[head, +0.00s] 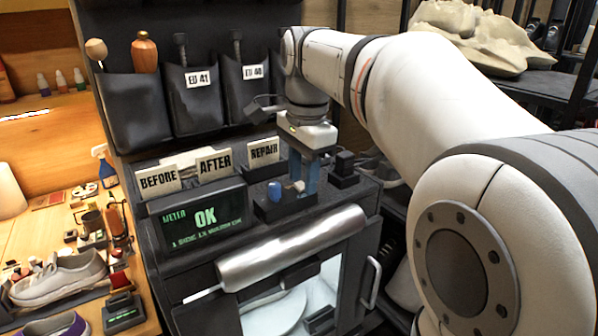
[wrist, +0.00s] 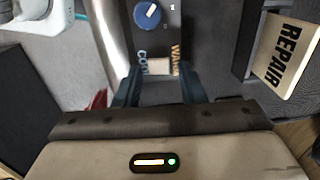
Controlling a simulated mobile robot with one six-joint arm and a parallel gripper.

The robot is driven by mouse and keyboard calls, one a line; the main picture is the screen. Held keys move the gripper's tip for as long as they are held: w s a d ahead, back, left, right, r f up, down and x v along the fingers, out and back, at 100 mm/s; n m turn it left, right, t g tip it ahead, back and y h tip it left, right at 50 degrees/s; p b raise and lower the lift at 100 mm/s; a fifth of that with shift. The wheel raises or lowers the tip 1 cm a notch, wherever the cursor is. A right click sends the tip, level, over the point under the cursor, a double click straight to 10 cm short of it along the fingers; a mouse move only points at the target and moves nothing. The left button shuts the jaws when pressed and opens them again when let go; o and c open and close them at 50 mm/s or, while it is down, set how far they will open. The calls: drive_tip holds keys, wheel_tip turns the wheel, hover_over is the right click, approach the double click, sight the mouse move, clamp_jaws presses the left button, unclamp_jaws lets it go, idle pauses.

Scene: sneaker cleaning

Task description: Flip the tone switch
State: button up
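The tone switch appears as a small pale piece (wrist: 159,66) between the labels COOL and WARM in the wrist view, on a dark control panel (wrist: 168,35). Which way it is set I cannot tell. In the head view a small pale part (head: 296,186) shows between the fingers, partly hidden by them. My gripper (head: 300,181) points down over the panel with its blue fingers apart. In the wrist view my gripper (wrist: 158,88) is open, with the switch in line with the gap between its fingertips. Contact with the switch cannot be told.
A blue knob (head: 274,190) sits on the panel beside my gripper. A REPAIR card (head: 264,150) stands close behind, with AFTER (head: 215,164) and BEFORE (head: 158,181) cards to its left. A black block (head: 344,168) stands right. A screen (head: 204,219) reads OK.

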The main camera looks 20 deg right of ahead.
drive_tip(key=shift+o, duration=0.6)
drive_tip(key=shift+r, duration=0.1)
wheel_tip(320, 180, up, 8)
drive_tip(key=shift+s+f, duration=0.2)
drive_tip(key=shift+s, duration=0.05)
drive_tip(key=shift+d, duration=0.1)
